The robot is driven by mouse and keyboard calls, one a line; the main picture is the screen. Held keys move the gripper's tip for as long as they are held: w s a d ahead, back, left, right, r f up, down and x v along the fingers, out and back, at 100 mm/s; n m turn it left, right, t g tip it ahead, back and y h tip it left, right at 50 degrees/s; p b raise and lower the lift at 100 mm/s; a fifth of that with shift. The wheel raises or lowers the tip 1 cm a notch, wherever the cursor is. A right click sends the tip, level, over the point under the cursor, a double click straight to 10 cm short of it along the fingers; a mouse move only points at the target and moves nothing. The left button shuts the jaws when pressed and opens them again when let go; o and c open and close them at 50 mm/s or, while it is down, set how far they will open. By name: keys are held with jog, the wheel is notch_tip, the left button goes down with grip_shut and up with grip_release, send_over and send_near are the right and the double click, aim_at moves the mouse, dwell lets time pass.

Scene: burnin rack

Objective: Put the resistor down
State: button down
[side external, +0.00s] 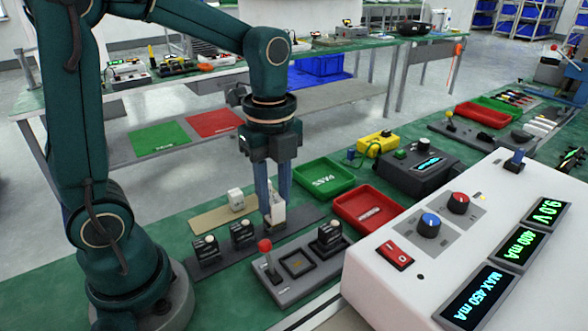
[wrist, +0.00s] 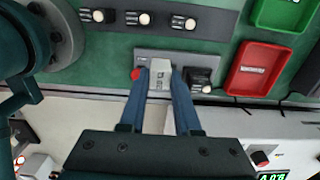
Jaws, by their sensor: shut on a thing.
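My gripper (side external: 274,208) is shut on a white block, the resistor (side external: 280,212), and points straight down. In the wrist view the resistor (wrist: 160,76) sits between the two blue fingers, in line with the grey fixture (wrist: 178,58). In the side view the fixture (side external: 290,290) has a red-knobbed lever (side external: 265,246), an empty square socket (side external: 297,262) and a black block with a pale top (side external: 330,236). The gripper shows behind the lever, beside the dark rail. I cannot tell how far the resistor is above the surface below it.
The dark rail (side external: 213,265) carries black blocks with pale tops (side external: 242,234). A white cube (side external: 236,199) stands on a beige strip. A green tray (side external: 323,178) and a red tray (side external: 368,212) lie to the right. A white power supply (side external: 430,270) stands at front right.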

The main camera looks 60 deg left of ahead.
jog(key=d+f, duration=0.2)
jog(key=d, duration=0.1)
jog(key=w+d+f, duration=0.1)
jog(key=shift+w+d, duration=0.1)
jog(key=shift+d, duration=0.25)
jog(key=shift+f, duration=1.95)
jog(key=shift+f, duration=0.15)
jog(key=c, duration=0.6)
grip_release()
